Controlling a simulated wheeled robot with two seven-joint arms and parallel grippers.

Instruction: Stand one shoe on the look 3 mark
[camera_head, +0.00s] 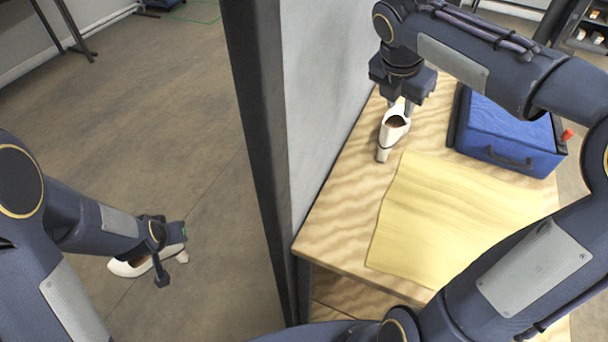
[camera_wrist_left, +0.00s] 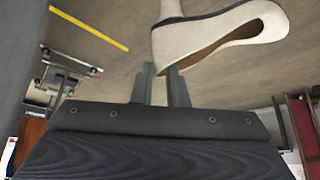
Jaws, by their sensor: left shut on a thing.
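A white heeled shoe (camera_head: 130,266) hangs off the table on the left, over the floor, in my left gripper (camera_head: 168,256). The left wrist view shows this shoe (camera_wrist_left: 225,32) at the fingertips of my left gripper (camera_wrist_left: 162,82), which is shut on it. A second white shoe (camera_head: 392,133) is at the table's left side, by the partition. My right gripper (camera_head: 401,106) is directly over that shoe, with its fingers at the shoe's far end; whether they grip it is unclear. I cannot make out a look 3 mark.
The wooden table (camera_head: 340,215) carries a pale yellow cloth (camera_head: 455,215) and a blue case (camera_head: 510,130) at the back right. A tall grey partition (camera_head: 310,90) with a dark post separates the table from open floor (camera_head: 130,110). A yellow floor line (camera_wrist_left: 90,28) shows in the left wrist view.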

